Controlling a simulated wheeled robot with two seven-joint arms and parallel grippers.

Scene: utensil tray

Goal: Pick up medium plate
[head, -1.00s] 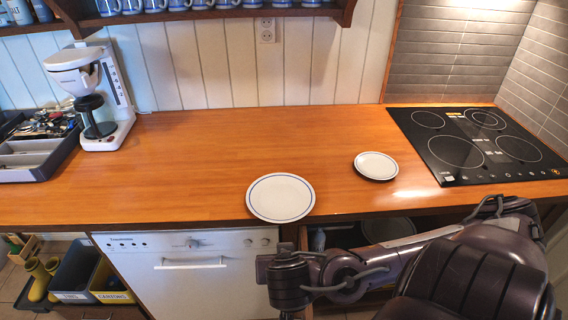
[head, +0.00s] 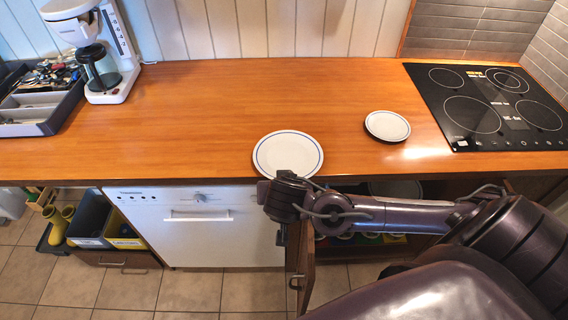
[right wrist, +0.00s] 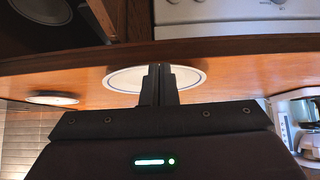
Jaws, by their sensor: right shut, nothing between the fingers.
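A white plate with a blue ring (head: 288,150) lies flat at the front edge of the wooden counter; it also shows in the right wrist view (right wrist: 150,79). A smaller white plate (head: 387,126) lies to its right and farther back. A third plate (head: 396,188) is partly visible in the open cabinet below the counter. My right gripper (right wrist: 158,70) is shut and empty, its fingers pointing toward the larger counter plate and overlapping it in the wrist view. I cannot tell whether they touch it. In the head view my right wrist hides its fingers. My left gripper is not in view.
The counter (head: 200,120) is clear left of the plates. A coffee maker (head: 93,50) and a utensil tray (head: 38,108) stand at the left, a cooktop (head: 488,105) at the right. An open cabinet door (head: 300,262) and the dishwasher (head: 196,228) are below.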

